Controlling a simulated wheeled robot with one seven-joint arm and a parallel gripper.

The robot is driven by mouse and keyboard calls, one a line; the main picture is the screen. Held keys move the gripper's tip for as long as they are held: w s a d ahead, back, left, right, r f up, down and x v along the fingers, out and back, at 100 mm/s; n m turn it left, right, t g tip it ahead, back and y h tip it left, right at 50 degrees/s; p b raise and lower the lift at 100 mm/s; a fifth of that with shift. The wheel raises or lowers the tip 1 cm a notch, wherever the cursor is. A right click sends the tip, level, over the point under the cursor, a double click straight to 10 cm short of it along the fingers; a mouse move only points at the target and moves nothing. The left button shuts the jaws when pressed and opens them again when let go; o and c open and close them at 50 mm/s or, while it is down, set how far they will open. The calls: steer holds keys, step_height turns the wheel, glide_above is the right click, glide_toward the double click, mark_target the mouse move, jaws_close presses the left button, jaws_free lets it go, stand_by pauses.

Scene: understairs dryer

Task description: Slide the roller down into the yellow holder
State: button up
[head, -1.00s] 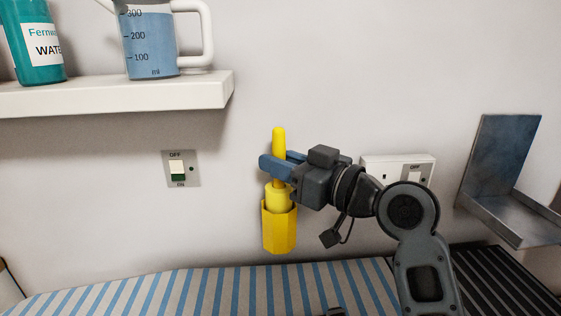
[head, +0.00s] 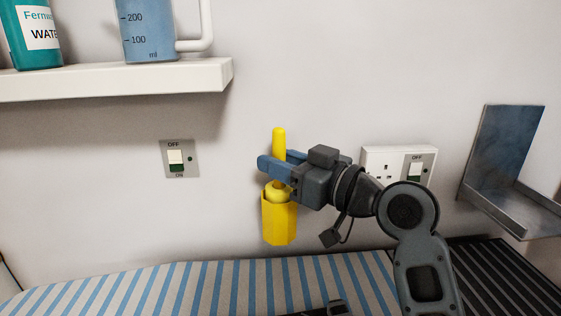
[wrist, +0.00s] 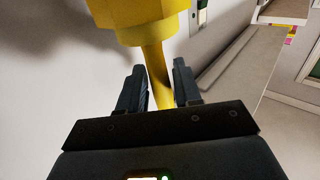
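The yellow roller (head: 279,141) stands upright with its handle between the fingers of my gripper (head: 276,168). Its wider lower part is mostly inside the yellow holder (head: 279,222), with only its top showing at the rim. The holder is a faceted cup against the wall. In the wrist view, the handle (wrist: 157,78) runs between my two dark fingers, and the holder (wrist: 145,22) is at the top. My gripper is shut on the handle, just above the holder's rim. The roller's bottom end is hidden inside the holder.
A white shelf (head: 120,80) with a jug (head: 150,32) and a teal bottle (head: 35,40) is at upper left. A switch (head: 179,158) is left of the holder. A socket (head: 385,160) and metal bracket (head: 505,160) are to the right. A striped surface (head: 200,288) lies below.

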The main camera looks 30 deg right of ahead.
steer(key=o, duration=0.4)
steer(key=shift+c, duration=0.2)
steer(key=b+v, duration=0.1)
steer(key=v, duration=0.7)
stand_by(0.4)
